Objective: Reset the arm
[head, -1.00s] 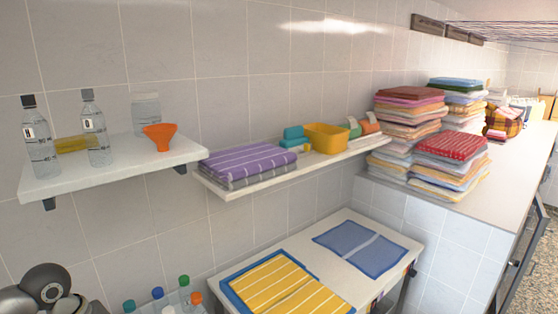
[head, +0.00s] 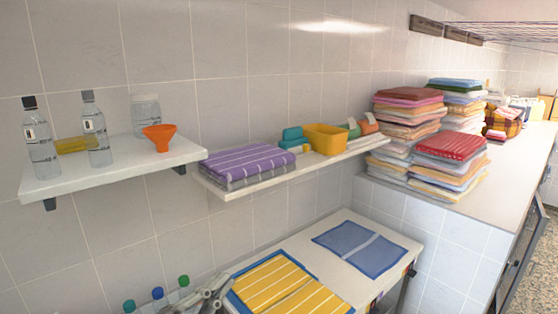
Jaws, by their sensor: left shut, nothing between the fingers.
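My left gripper (head: 219,289) shows at the bottom edge, left of the yellow striped towel. Its grey fingers are shut and empty, and they sit in front of some capped bottles. Most of the left arm is out of the picture. My right gripper is not in view. The yellow striped towel (head: 285,287) lies on a blue cloth on the low white table (head: 318,249). A blue towel with a pale stripe (head: 350,240) lies flat farther back on that table.
A wall shelf (head: 120,172) holds two bottles, a jar and an orange funnel (head: 159,136). A second shelf (head: 330,157) holds folded purple towels (head: 247,160) and a yellow bin (head: 325,139). Tall towel stacks (head: 408,115) stand on the right counter. Bottle caps (head: 183,281) rise beside my gripper.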

